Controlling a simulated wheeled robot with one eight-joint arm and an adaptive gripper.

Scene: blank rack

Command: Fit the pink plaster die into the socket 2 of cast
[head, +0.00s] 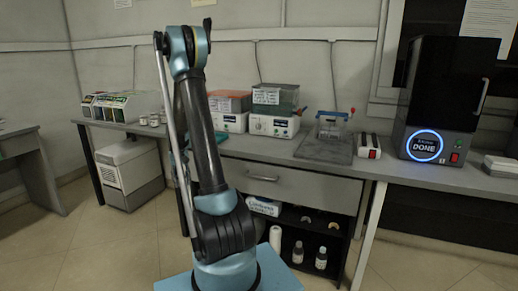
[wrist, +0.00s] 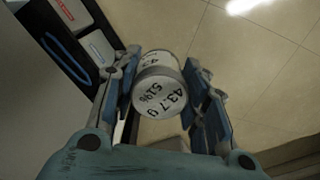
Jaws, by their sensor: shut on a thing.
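In the wrist view my gripper (wrist: 166,72) is shut on a white cylindrical jar (wrist: 158,92), held between its two blue fingers. The jar hangs over the tiled floor, apart from the shelf. I cannot make out a pink plaster die in either view. No cast with numbered sockets can be told for sure. In the head view my arm hides part of the bench, and the gripper and jar do not show clearly.
A long grey bench (head: 250,150) holds tubs on white units, a clear container on a dark slab (head: 323,150), and a black machine (head: 440,95) showing "DONE". Bottles and small curved pieces (head: 305,220) stand on the dark shelves below.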

